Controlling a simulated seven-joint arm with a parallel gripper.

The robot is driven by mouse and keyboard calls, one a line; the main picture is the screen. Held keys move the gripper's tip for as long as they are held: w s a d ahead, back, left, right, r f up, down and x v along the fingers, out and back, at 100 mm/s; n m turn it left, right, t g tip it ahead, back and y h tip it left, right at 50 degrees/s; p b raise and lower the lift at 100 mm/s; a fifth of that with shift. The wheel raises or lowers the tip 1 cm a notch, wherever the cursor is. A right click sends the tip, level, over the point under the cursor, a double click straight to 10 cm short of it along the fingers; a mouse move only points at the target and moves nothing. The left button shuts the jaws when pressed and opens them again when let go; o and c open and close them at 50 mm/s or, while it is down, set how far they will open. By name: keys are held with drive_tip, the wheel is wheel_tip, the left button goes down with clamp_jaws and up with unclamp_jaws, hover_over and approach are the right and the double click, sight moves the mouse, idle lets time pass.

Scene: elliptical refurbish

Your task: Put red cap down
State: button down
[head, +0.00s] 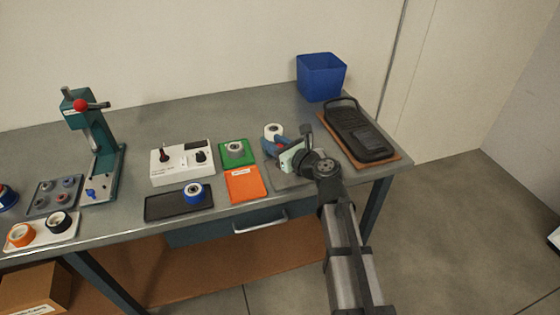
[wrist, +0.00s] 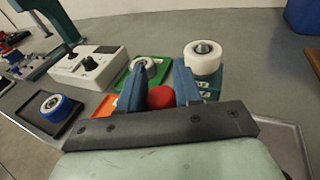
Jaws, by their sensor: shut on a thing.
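The red cap (wrist: 160,97) shows in the wrist view as a round red piece between the two blue fingers of my gripper (wrist: 160,78). My gripper is shut on it. How far the cap is above the surface is hard to tell.
A white wheel (wrist: 203,58) stands just beyond my right finger. An orange tray (head: 245,184), a white control box (head: 182,162) and a black tray with a blue wheel (head: 194,193) lie left.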

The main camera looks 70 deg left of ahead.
sight(275, 171)
drive_tip(key=shift+f, duration=3)
drive_tip(key=shift+f, duration=0.2)
drive_tip(key=shift+f, duration=0.2)
drive_tip(key=shift+s+d+f, duration=0.1)
drive_tip(key=shift+d+f, duration=0.05)
drive_tip(key=shift+f, duration=0.2)
drive_tip(key=c, duration=0.8)
unclamp_jaws()
drive_tip(key=shift+r, duration=0.6)
drive_tip(key=v, duration=1.2)
drive_tip(key=shift+r, duration=0.2)
